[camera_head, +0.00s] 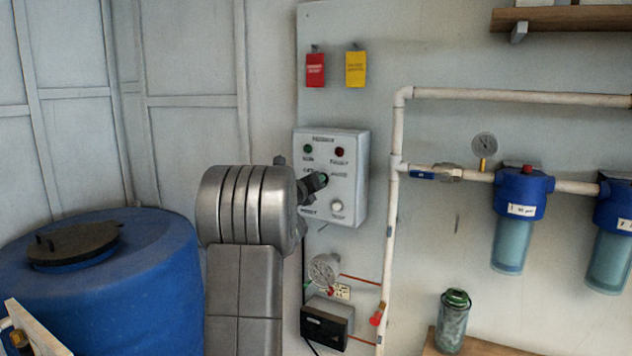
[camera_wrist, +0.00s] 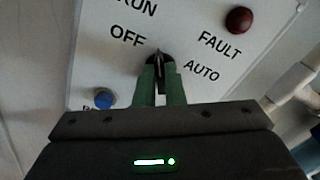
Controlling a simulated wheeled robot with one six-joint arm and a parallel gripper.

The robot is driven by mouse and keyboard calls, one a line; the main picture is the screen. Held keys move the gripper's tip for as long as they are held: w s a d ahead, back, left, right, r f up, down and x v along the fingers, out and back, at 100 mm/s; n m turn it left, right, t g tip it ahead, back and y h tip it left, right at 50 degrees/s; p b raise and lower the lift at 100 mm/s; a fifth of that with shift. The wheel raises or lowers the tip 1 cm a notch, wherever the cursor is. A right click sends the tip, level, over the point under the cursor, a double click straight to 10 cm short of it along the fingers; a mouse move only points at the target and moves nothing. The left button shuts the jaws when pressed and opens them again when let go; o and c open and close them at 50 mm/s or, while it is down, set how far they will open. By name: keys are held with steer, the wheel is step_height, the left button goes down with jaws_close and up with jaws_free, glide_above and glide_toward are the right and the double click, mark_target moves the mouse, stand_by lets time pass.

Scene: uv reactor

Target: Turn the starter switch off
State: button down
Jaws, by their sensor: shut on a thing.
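The starter switch is a small black pointed knob (camera_wrist: 158,57) on the front of a white control box (camera_head: 352,190). In the wrist view its tip points up, close to the right end of the OFF label, with AUTO to its right. My gripper (camera_wrist: 160,72) is shut on the knob, with one green finger on each side. In the head view my gripper (camera_head: 320,179) reaches the middle of the box from the left, and the knob is hidden behind it. The lower part of the knob is hidden between the fingers in the wrist view.
A red FAULT lamp (camera_wrist: 239,19) and a blue button (camera_wrist: 104,98) sit near the knob. White pipes (camera_head: 397,130) with a gauge (camera_head: 484,146) and blue filter housings (camera_head: 521,195) are on the right. A blue barrel (camera_head: 150,275) stands at left.

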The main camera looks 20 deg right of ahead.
stand_by(0.3)
steer(key=c, duration=1.5)
jaws_free()
steer(key=b+v, duration=0.3)
steer(key=v, duration=1.1)
steer(key=shift+w+d, duration=0.1)
steer(key=shift+d, duration=0.05)
steer(key=p+x, duration=0.3)
steer(key=x, duration=1)
steer(key=shift+w+d, duration=0.25)
